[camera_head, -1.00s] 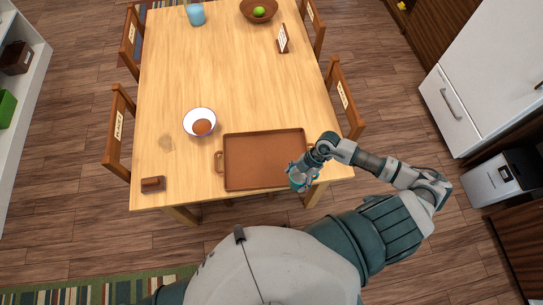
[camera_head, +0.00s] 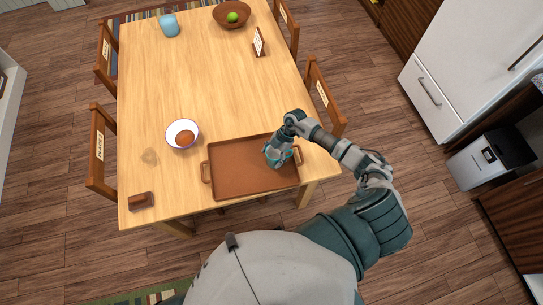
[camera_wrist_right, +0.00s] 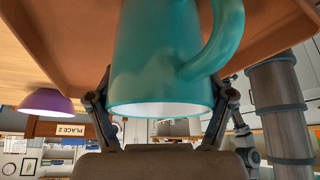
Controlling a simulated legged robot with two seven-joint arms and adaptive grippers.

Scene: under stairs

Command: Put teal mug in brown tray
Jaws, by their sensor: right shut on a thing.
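The brown tray (camera_head: 235,180) lies flat at the near edge of the wooden table. My right gripper (camera_head: 276,158) is over the tray's right part. It is shut on the teal mug, which fills the upper middle of the right wrist view (camera_wrist_right: 165,60), with its handle to the right and a finger on each side. In the head view most of the mug is hidden by the gripper. I cannot tell whether the mug touches the tray. My left gripper is not in view.
A white bowl (camera_head: 173,131) with a brown item inside stands left of the tray. A small brown block (camera_head: 141,201) sits at the near left corner. A blue cup (camera_head: 169,26), a wooden bowl (camera_head: 222,17) with a green fruit and a sign (camera_head: 259,42) are farther back.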

